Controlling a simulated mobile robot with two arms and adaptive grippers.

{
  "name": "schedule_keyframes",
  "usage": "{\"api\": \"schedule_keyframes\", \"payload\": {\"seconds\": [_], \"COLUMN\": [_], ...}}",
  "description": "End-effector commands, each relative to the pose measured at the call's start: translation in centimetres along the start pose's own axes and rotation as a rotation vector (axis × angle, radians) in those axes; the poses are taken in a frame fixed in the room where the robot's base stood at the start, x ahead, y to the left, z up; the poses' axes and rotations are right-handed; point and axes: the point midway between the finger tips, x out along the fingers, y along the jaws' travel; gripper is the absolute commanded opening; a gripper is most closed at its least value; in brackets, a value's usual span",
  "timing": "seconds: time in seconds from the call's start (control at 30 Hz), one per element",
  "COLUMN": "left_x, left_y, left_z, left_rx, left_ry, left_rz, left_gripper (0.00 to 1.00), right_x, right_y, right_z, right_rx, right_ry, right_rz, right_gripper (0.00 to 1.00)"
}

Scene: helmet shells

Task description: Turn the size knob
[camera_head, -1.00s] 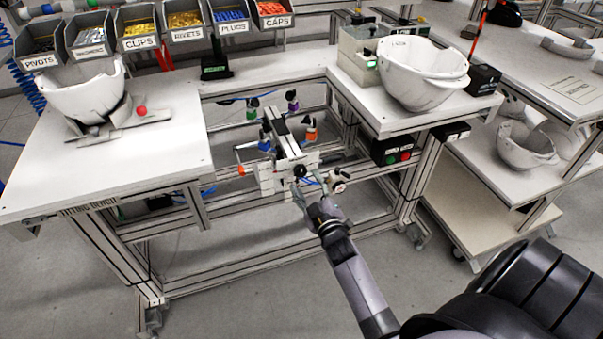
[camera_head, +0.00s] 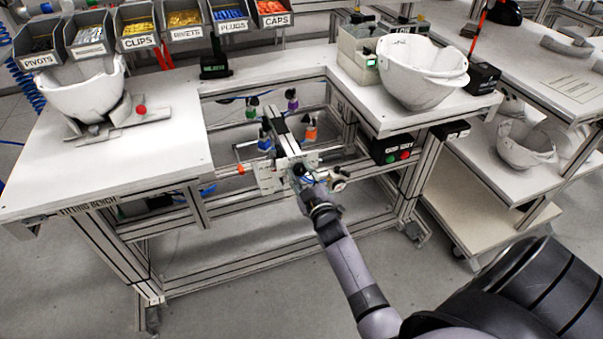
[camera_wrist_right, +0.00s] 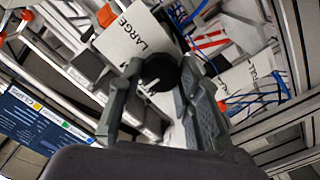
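The size knob (camera_wrist_right: 158,72) is black and round with a white mark, on a white plate (camera_wrist_right: 131,38) lettered LARGE in the right wrist view. In the head view the knob (camera_head: 299,169) is a small dark spot on the front of the white fixture (camera_head: 271,178) between the benches. My right gripper (camera_head: 310,187) is at the front of this fixture. In the wrist view its two fingers (camera_wrist_right: 160,88) stand apart, one on each side of the knob. I cannot tell whether they touch it. My left gripper is not in view.
A red button (camera_head: 141,110) and a white helmet shell (camera_head: 85,98) are on the left bench. Another shell (camera_head: 420,75) stands on the right bench. Colored knobs (camera_head: 310,133) rise behind the fixture. A switch box (camera_head: 393,150) hangs right of it. The floor in front is clear.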

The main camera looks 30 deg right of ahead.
Motion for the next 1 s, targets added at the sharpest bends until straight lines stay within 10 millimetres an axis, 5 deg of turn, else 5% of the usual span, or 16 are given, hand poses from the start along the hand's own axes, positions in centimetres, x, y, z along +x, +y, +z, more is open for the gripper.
{"api": "schedule_keyframes", "payload": {"seconds": [0.4, 1.0], "left_x": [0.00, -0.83], "left_y": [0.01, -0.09], "left_z": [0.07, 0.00], "left_rx": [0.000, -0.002], "left_ry": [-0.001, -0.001], "left_rz": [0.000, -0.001], "left_gripper": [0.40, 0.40], "right_x": [-0.02, -0.02], "right_y": [-0.03, 0.11], "right_z": [0.01, -0.01], "right_rx": [0.000, 0.243], "right_ry": [0.000, -0.002], "right_rz": [0.000, -0.001], "right_gripper": [0.03, 0.03]}}
